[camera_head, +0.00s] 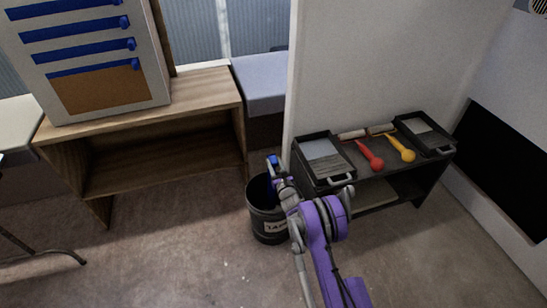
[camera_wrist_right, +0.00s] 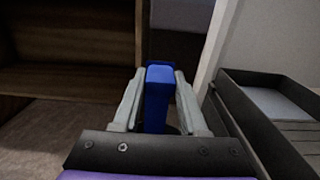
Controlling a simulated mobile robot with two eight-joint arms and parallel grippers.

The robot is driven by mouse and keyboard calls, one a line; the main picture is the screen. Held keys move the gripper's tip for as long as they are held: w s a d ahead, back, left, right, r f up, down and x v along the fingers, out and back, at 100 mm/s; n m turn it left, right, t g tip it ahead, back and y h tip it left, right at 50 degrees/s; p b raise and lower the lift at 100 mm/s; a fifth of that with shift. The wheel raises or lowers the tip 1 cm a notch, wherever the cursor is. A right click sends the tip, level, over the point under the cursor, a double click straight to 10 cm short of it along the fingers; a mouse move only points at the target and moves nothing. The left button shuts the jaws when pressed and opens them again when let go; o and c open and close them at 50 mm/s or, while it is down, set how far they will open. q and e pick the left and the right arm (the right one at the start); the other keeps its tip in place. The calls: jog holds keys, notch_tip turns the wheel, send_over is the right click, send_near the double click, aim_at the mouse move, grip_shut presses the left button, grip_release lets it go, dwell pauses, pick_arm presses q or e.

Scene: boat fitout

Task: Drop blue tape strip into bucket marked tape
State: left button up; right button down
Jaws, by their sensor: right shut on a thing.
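My right gripper (camera_head: 277,174) is shut on a blue tape strip (camera_head: 272,160), over or close to the black bucket's opening. In the right wrist view the strip (camera_wrist_right: 157,95) stands between the two grey fingers of my right gripper (camera_wrist_right: 156,100). The black bucket (camera_head: 257,212) stands on the floor, with a pale label that is partly hidden by my purple right arm. Several more blue strips (camera_head: 75,29) are on an upright panel at the upper left. My left gripper is not in view.
A black shelf unit (camera_head: 400,185) with paint trays (camera_head: 324,160), a red tool (camera_head: 370,155) and a yellow tool (camera_head: 401,149) stands right of the bucket. A wooden bench (camera_head: 200,92) is at the left. A white wall panel (camera_head: 380,60) rises behind the shelf. The front left floor is mostly clear.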

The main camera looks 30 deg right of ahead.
pick_arm(q)
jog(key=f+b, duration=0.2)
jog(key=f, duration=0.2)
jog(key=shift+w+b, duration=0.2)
jog(key=shift+b, duration=0.2)
pick_arm(e)
notch_tip(320, 180, down, 9)
jog(key=shift+r, duration=0.15)
grip_release()
jog(key=shift+s, duration=0.15)
dwell(0.4)
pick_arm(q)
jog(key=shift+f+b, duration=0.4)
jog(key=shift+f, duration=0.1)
pick_arm(e)
jog(key=v, duration=0.7)
jog(key=shift+s, duration=0.15)
